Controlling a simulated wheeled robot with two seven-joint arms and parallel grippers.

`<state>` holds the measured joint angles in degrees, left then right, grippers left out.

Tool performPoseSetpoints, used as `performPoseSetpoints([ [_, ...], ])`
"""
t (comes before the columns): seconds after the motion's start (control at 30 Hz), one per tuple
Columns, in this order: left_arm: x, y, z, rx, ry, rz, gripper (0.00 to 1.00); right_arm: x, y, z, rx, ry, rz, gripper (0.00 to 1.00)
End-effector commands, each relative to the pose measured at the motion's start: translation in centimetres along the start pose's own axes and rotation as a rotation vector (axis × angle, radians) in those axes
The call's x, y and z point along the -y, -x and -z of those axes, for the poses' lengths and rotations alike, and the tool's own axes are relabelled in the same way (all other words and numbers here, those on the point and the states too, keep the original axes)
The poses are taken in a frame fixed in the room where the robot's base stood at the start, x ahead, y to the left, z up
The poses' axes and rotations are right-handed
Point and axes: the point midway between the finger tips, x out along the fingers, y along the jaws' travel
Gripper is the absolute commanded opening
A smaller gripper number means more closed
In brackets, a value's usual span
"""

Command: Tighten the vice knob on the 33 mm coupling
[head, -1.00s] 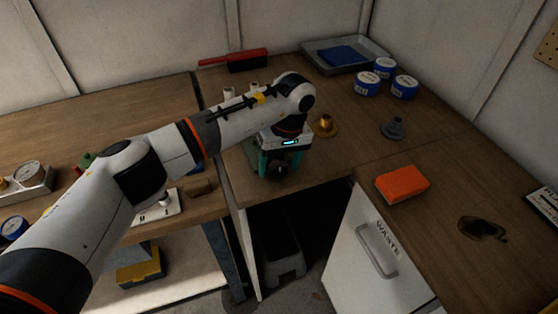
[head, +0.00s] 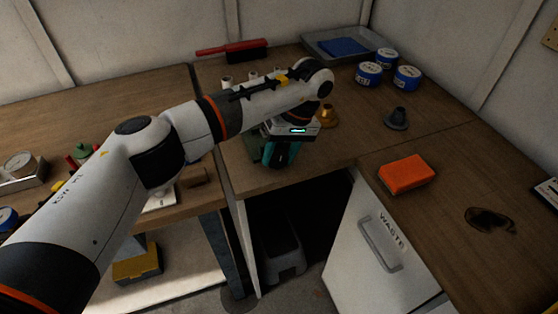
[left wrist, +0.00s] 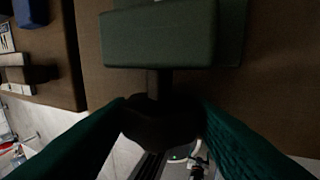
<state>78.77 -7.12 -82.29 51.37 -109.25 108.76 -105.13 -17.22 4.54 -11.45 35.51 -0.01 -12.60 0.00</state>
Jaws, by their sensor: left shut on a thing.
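My left gripper (head: 280,156) is at the front edge of the far workbench, with its teal fingers pointing down. In the left wrist view its fingers (left wrist: 160,128) are shut on the dark vice knob (left wrist: 158,122), one on either side. The knob sits on a short dark stem coming from the green vice (left wrist: 160,38). In the head view the vice is mostly hidden behind my gripper. A brass flanged part (head: 328,116) and a grey flanged part (head: 397,119) stand on the bench to the right. I cannot tell which coupling, if any, is in the vice. My right gripper is not in view.
An orange block (head: 406,174) lies on the right bench near a dark stain. Blue-labelled tins (head: 369,74) and a grey tray (head: 385,42) stand at the back right. A red-handled brush (head: 232,48) lies at the back. A white waste cupboard (head: 350,258) is below.

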Motion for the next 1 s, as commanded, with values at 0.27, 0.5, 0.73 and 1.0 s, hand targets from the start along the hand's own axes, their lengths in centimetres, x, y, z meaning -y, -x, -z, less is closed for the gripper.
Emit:
performPoseSetpoints([
  [0.27, 0.2, 0.0, 0.0, 0.001, 0.001, -0.069, 0.24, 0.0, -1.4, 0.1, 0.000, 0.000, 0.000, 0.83],
  [0.5, 0.1, 0.1, 0.0, 0.000, 0.001, -0.067, 0.52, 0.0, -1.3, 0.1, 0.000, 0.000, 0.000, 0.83],
  [0.73, 0.1, 0.1, 0.0, 0.001, 0.001, -0.067, 0.69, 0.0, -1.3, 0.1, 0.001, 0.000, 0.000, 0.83],
  [1.0, -0.1, 1.1, 0.3, 0.001, 0.003, -0.067, 0.69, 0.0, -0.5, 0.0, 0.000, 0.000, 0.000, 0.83],
])
